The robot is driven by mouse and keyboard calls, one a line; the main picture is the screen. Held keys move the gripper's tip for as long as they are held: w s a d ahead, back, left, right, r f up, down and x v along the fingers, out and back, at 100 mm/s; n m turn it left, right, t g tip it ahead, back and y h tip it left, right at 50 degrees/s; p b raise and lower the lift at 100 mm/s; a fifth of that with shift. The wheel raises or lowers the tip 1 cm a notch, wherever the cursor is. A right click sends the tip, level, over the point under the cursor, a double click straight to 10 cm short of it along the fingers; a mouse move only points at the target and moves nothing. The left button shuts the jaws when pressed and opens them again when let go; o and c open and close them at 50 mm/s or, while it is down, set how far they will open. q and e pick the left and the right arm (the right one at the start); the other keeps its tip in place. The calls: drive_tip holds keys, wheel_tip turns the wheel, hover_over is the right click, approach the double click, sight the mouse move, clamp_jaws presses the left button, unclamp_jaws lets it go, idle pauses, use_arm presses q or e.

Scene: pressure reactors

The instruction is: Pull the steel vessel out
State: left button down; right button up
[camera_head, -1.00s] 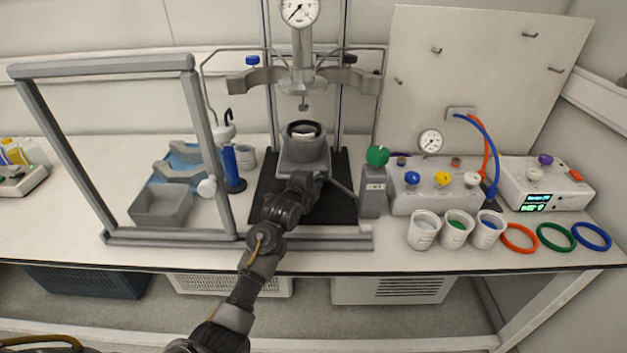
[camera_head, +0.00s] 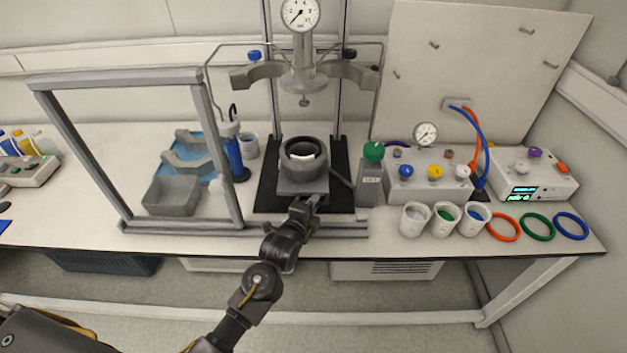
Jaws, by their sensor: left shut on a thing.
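The steel vessel (camera_head: 303,168) is a grey, open-topped body with a dark ring round its mouth and something pale inside. It stands upright on the black base (camera_head: 262,193) of the reactor stand, in the middle of the head view. My left gripper (camera_head: 308,203) reaches in from below and is shut at the vessel's front lower edge. The fingertips are small and dark, so the exact grip is hard to see. The reactor head (camera_head: 304,78) with its gauge hangs above and behind the vessel, clear of its mouth. My right gripper is not in view.
Grey split-ring halves (camera_head: 257,76) flank the head. An open shield frame (camera_head: 218,150) stands left, its rail (camera_head: 190,230) running along the bench front.

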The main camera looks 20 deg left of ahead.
use_arm(q)
drive_tip(key=shift+s+d+p, duration=0.2)
drive_tip(key=shift+s+p, duration=0.15)
drive_tip(key=shift+s, duration=0.5)
drive_tip(key=shift+s+d+p, duration=0.15)
drive_tip(key=shift+s+p, duration=0.15)
drive_tip(key=shift+s, duration=0.5)
drive_tip(key=c, duration=1.5)
unclamp_jaws()
drive_tip(key=b+v, duration=0.1)
drive_tip(key=v, duration=0.9)
drive_tip(key=shift+s, duration=0.35)
